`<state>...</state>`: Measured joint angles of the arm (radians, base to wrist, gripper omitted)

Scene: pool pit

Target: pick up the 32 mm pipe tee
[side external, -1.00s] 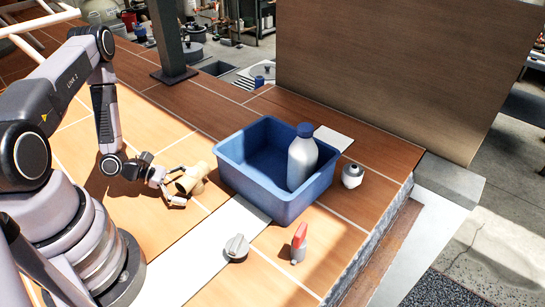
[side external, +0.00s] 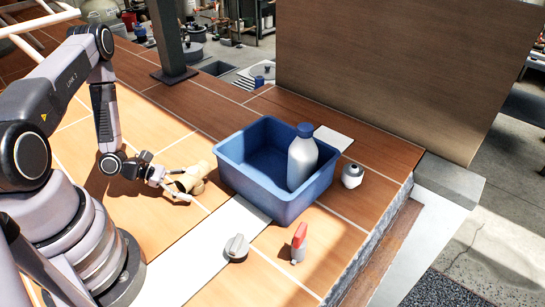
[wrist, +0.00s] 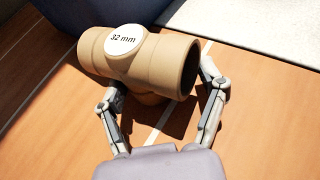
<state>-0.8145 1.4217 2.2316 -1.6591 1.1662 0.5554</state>
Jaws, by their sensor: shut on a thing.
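The 32 mm pipe tee (wrist: 150,62) is tan, with a white round label reading "32 mm". In the side view the tee (side external: 195,178) is low at the planks, left of the blue tub. I cannot tell whether it touches them. My gripper (wrist: 162,82) is shut on the tee, with one finger at each side of it in the wrist view. The right finger is by the open pipe end; the left fingertip is partly hidden under the tee. In the side view my gripper (side external: 179,184) is at the tee's near left side.
The blue tub (side external: 249,190) holds a grey bottle (side external: 302,160) with a blue cap. A grey knob-like part (side external: 237,248), a red-handled part (side external: 299,242) and a white-and-dark fitting (side external: 352,175) stand around it. A dark post (side external: 168,40) rises behind. Planks left of the tee are clear.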

